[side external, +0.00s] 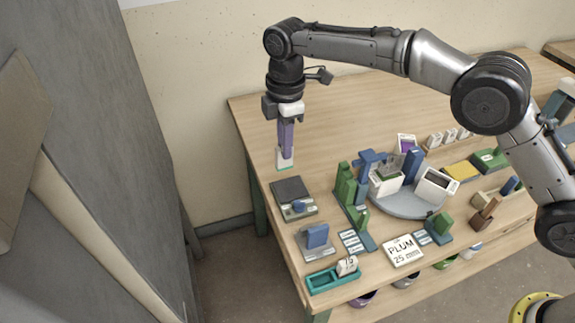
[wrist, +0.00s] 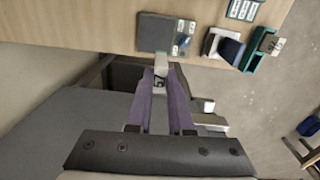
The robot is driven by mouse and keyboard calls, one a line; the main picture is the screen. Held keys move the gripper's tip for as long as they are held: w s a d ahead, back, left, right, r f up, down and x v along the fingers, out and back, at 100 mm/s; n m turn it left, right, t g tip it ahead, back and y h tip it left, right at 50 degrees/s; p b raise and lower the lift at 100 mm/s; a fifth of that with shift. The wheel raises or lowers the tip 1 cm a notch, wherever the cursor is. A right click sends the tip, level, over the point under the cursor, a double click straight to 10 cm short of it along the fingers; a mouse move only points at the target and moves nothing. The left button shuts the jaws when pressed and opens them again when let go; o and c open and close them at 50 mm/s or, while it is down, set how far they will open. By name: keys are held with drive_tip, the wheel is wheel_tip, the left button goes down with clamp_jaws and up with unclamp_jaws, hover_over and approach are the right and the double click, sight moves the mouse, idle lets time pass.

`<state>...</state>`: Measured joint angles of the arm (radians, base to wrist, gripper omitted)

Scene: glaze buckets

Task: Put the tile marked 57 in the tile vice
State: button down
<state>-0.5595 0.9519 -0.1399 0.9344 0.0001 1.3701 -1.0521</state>
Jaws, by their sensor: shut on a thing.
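My gripper (side external: 286,150) has purple fingers and is shut on a small white tile (side external: 285,157) with a green lower edge. In the wrist view the tile (wrist: 159,80) sits between the fingertips (wrist: 156,90), with dark figures that look like 57. The gripper points down at the left end of the table, behind the dark-topped scale; its height over the wood is hard to tell.
The dark-topped scale (side external: 291,190) stands between the gripper and the blue block. A teal tray (side external: 325,281) with another marked tile (side external: 347,266) is at the front edge.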

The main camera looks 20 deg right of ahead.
drive_tip(key=shift+w+d+f, duration=0.25)
drive_tip(key=shift+d+f, duration=0.05)
drive_tip(key=shift+f, duration=1.2)
drive_tip(key=shift+w+d+f, duration=0.2)
drive_tip(key=shift+d+f, duration=0.15)
drive_tip(key=shift+f, duration=1.15)
drive_tip(key=shift+w+d+f, duration=0.25)
drive_tip(key=shift+d+f, duration=0.05)
drive_tip(key=shift+f, duration=1.2)
drive_tip(key=shift+f, duration=0.25)
drive_tip(key=c, duration=0.7)
unclamp_jaws()
drive_tip(key=shift+c, duration=0.2)
drive_tip(key=shift+r, duration=0.1)
wheel_tip(320, 180, up, 7)
